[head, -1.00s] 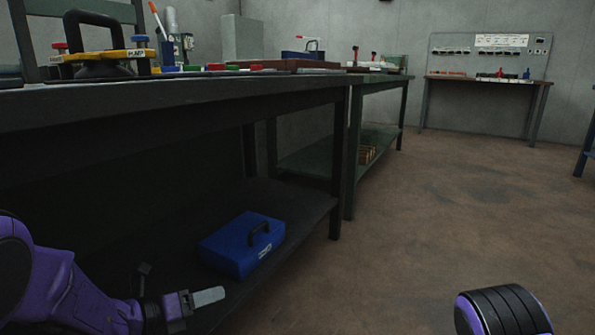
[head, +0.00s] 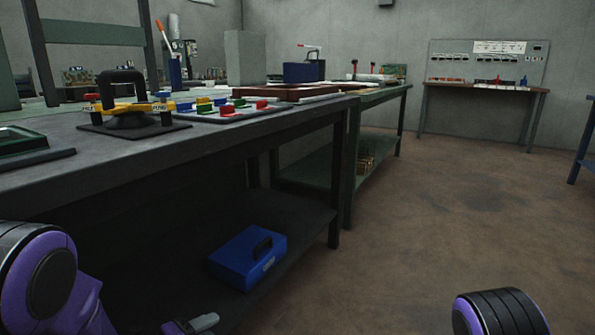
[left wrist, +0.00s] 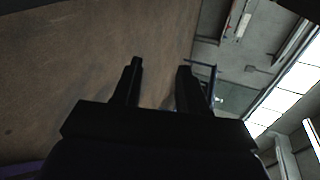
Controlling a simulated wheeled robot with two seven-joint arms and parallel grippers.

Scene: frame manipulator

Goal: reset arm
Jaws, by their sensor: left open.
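My left gripper shows in the left wrist view (left wrist: 160,80) with its two dark fingers apart and nothing between them. In the head view only part of my left gripper (head: 190,325) shows at the bottom edge, in front of the lower shelf and below the blue box (head: 245,262). My purple left arm (head: 45,285) comes in at the lower left. Part of my right arm (head: 500,312) shows at the bottom right; its gripper is out of view.
A dark workbench (head: 230,140) stands along the left, with a black-handled yellow device (head: 128,106) and coloured blocks on top. A blue box sits on its lower shelf. A green bench (head: 375,100) stands beyond. The brown floor (head: 450,220) on the right is clear.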

